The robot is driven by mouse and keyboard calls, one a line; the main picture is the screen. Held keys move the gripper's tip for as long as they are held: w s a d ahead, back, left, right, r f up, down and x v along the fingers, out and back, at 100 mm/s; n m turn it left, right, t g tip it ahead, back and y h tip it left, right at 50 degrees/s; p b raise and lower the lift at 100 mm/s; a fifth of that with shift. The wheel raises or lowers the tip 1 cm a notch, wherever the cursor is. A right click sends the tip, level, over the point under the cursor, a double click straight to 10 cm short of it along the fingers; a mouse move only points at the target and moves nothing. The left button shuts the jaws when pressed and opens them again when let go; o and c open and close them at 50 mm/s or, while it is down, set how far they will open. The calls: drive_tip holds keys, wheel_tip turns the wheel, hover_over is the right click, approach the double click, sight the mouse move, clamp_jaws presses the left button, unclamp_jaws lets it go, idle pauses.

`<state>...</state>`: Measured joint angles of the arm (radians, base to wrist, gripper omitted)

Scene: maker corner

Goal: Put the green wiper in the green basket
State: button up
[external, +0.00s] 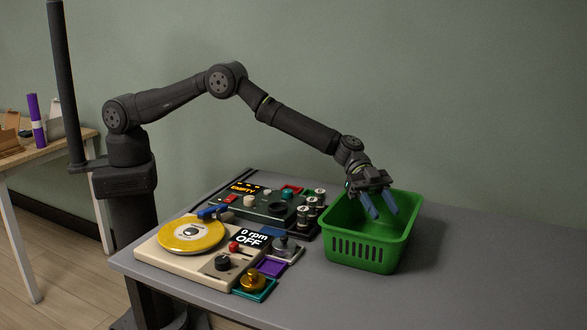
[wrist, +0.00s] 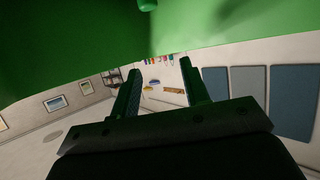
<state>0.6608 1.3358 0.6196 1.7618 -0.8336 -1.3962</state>
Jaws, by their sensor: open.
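The green basket (external: 360,252) stands on the grey table, right of the devices. Its green walls fill the upper part of the wrist view (wrist: 70,60). My gripper (external: 381,211) points down at the basket's opening, with its blue fingers apart and nothing seen between them. In the wrist view, the two fingers (wrist: 160,68) are also spread, with an empty gap. I cannot make out the green wiper for sure. A small rounded green shape (wrist: 147,5) shows at the top edge of the wrist view, cut off; I cannot tell what it is. The basket's floor is hidden in the external view.
A cream device with a yellow disc (external: 191,234) reads "0 rpm OFF". Behind it is a dark green panel (external: 262,208) marked "EMPTY", with several spools at its right. A gold knob (external: 253,281) sits at the front. The table right of the basket is clear.

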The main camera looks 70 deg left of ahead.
drive_tip(key=shift+r, duration=1.75)
drive_tip(key=f, duration=0.2)
drive_tip(key=d+f, duration=0.1)
drive_tip(key=f, duration=0.4)
drive_tip(key=shift+d+f, duration=0.2)
drive_tip(key=shift+f, duration=0.15)
drive_tip(key=shift+d+f, duration=0.3)
drive_tip(key=shift+d, duration=0.35)
drive_tip(key=shift+f, duration=0.6)
drive_tip(key=shift+r, duration=0.25)
